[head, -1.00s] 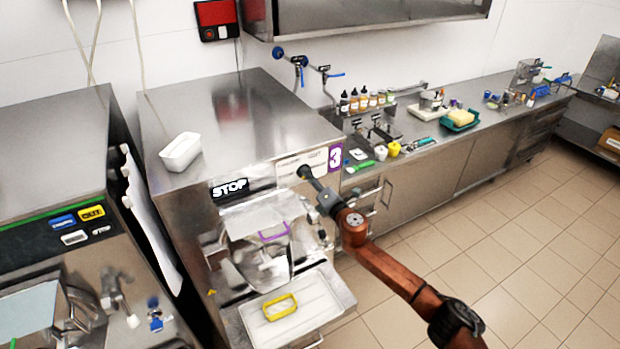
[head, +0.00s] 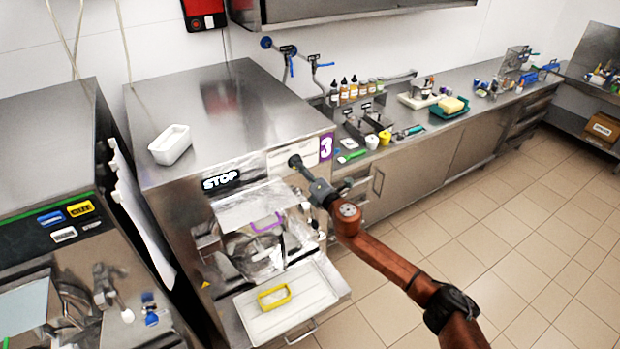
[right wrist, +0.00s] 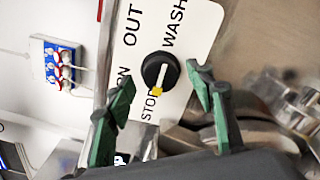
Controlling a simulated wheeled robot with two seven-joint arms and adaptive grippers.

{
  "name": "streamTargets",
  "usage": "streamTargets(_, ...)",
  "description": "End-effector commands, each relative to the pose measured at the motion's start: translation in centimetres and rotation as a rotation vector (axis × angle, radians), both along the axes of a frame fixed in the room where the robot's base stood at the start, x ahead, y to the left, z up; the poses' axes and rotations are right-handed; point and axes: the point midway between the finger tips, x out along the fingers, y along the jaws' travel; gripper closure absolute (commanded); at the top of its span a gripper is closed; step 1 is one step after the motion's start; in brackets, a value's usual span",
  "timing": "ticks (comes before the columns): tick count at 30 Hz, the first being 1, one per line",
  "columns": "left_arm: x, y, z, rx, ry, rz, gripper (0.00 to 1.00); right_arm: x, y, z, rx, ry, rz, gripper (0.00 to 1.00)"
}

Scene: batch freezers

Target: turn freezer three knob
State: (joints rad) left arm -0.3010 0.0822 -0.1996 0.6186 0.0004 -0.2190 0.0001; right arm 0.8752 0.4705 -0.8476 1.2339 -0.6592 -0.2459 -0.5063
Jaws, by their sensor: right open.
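The freezer three knob (right wrist: 161,70) is round and black with a yellow mark. In the right wrist view the mark points at the STOP label on a white plate, where OUT and WASH also show. In the head view the knob (head: 294,161) is a small dark disc on the front of the freezer (head: 228,110) marked 3. My right gripper (right wrist: 160,82) is open, with its green-tipped fingers on either side of the knob in the wrist view. I cannot tell whether they touch it. In the head view the right gripper (head: 308,177) is just in front of the knob. My left gripper is not in view.
A white tub (head: 170,146) stands on the freezer top. Another freezer (head: 45,150) stands at left. A counter (head: 440,135) with bottles runs right. The tiled floor at right is clear.

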Motion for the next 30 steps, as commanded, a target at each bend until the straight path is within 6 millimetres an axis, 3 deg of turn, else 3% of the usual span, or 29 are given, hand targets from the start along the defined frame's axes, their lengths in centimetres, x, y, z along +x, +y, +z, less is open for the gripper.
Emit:
streamTargets(18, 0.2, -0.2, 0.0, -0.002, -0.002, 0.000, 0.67, -9.0, -4.8, -0.2, -0.001, 0.003, -0.001, 0.51)
streamTargets(30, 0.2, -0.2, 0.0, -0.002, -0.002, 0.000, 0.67, -10.0, -5.3, -0.1, -0.001, 0.002, 0.000, 0.51)
